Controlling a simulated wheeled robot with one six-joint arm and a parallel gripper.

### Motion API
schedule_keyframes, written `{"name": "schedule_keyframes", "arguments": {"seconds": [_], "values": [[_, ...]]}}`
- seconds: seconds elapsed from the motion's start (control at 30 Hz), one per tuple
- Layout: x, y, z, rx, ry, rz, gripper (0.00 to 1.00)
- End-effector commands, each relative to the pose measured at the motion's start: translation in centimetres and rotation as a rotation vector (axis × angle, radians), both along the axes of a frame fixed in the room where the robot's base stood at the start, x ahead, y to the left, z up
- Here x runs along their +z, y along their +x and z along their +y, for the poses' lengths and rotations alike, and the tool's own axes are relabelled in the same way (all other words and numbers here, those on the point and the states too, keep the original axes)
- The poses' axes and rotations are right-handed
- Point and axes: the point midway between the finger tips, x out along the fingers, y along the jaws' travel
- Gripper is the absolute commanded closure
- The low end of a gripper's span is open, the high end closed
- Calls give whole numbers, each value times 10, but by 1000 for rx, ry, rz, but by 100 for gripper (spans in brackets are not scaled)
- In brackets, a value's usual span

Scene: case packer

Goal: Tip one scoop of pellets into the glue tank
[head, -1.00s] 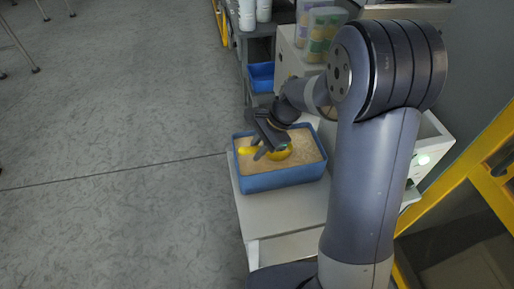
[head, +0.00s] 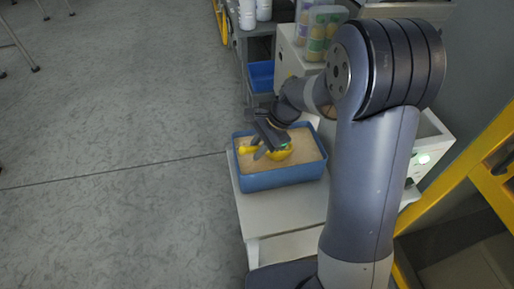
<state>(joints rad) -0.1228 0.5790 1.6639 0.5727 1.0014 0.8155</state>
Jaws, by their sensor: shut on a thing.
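A blue bin (head: 285,178) full of tan pellets (head: 304,146) stands on a white cabinet top. A yellow scoop (head: 278,154) is at the pellets, inside the bin's rim. My gripper (head: 262,150) is over the bin and shut on the scoop. The fingers hide part of the scoop, and I cannot tell how full it is. I cannot identify the glue tank for certain; a white machine body (head: 288,62) stands behind the bin, partly hidden by my arm.
A blue tray (head: 261,77) sits on a grey rack with white bottles (head: 247,14) above. Clear containers (head: 318,35) stand on the white machine. A yellow frame (head: 470,165) is at the right.

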Motion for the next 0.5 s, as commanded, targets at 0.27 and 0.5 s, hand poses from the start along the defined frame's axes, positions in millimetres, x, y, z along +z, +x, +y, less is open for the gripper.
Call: {"name": "schedule_keyframes", "arguments": {"seconds": [0.27, 0.5], "values": [[33, 0, 0, 0, 0, 0, 100], [57, 0, 0, 1, 0, 0, 100]]}}
